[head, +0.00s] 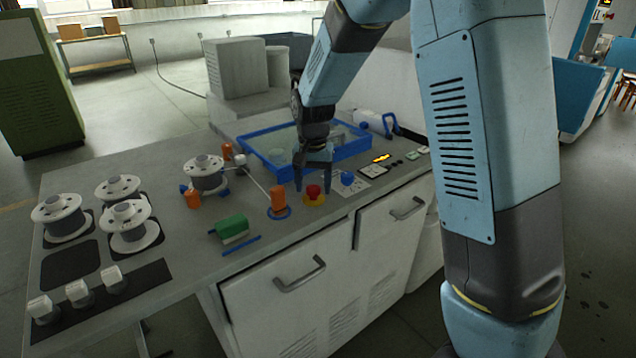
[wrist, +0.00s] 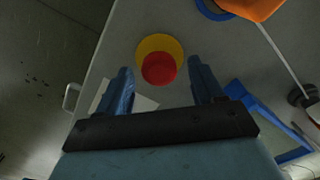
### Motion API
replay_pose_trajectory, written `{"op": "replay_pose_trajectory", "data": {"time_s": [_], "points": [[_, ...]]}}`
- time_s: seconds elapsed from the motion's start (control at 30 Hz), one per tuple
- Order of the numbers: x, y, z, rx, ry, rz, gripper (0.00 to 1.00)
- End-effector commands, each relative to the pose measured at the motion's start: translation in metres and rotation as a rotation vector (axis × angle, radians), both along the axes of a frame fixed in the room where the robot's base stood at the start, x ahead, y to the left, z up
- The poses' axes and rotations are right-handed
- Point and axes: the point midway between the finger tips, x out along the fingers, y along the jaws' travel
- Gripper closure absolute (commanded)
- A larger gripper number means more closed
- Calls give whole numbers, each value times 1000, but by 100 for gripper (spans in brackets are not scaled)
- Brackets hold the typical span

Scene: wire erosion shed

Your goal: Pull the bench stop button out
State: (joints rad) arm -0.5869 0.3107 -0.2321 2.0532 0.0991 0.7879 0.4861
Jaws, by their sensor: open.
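The bench stop button is a red mushroom head (head: 313,191) on a yellow base (head: 313,201), near the front edge of the bench. In the wrist view the red head (wrist: 159,69) lies a little beyond the fingertips and between their lines, with the yellow base (wrist: 172,45) showing behind it. My gripper (head: 312,183) points down close above the button, its two blue fingers apart. In the wrist view my gripper (wrist: 158,72) is open and empty. I cannot tell how far the red head stands out from its base.
A blue knob (head: 347,178) on a white plate stands just right of the button. An orange post (head: 278,199) with a blue ring stands just left. A blue tray (head: 262,139) lies behind. Spools (head: 128,226) and a green block (head: 231,228) are further left.

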Motion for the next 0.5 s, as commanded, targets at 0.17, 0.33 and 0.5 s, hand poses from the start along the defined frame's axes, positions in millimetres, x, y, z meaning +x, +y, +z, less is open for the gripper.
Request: {"op": "replay_pose_trajectory", "data": {"time_s": [0.17,0.33,0.5], "points": [[0,0,0,0,0,0,33],[0,0,0,0,0,0,46],[0,0,0,0,0,-1,63]]}}
